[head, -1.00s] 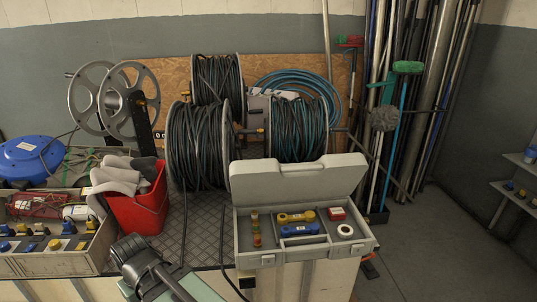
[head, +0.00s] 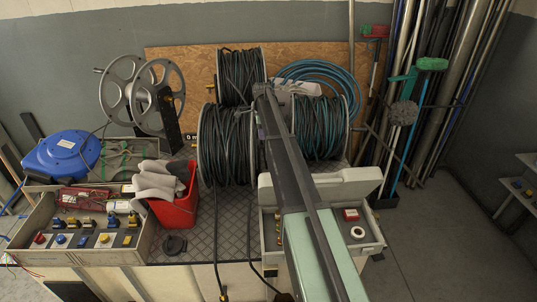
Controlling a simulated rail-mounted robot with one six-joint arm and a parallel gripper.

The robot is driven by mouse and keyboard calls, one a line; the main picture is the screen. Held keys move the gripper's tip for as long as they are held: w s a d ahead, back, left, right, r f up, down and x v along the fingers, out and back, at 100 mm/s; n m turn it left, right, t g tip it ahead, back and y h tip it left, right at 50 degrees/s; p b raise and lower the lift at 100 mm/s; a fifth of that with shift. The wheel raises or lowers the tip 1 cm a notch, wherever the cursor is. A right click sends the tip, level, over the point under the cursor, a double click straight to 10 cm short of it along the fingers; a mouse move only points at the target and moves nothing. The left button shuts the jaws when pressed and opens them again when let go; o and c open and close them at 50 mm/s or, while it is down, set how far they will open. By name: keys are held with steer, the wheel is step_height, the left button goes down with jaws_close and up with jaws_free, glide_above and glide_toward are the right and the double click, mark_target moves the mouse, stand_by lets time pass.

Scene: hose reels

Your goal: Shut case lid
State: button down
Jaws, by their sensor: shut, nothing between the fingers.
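The grey case (head: 370,246) stands at the right front of the bench, seen from above. Its lid (head: 352,188) is raised open along the back edge of the case. My arm crosses in front of the middle of the case and lid, hiding much of both. A red-and-white box (head: 351,214) and a white ring (head: 357,232) lie in the right part of the case. A slim item (head: 278,228) shows at the left. My arm reaches toward the reels, but I cannot make out my gripper's fingers or any contact with the lid.
Cable reels (head: 226,140) stand close behind the case, with coiled blue hose (head: 335,75) at the back. A red bucket (head: 176,200) and a socket box (head: 85,247) stand to the left. Poles and brooms lean at the right. Floor (head: 440,240) is clear at the right.

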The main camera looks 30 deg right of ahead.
steer(key=s+f+b, duration=0.1)
steer(key=f+b, duration=0.2)
steer(key=s+a+f+b, duration=0.1)
steer(key=s+f+b, duration=0.1)
steer(key=f+b, duration=0.2)
steer(key=s+a+f+b, duration=0.1)
steer(key=s+f+b, duration=0.1)
steer(key=f+b, duration=0.1)
steer(key=shift+f+b, duration=0.4)
steer(key=shift+f, duration=0.15)
steer(key=shift+s, duration=0.1)
steer(key=shift+a, duration=0.1)
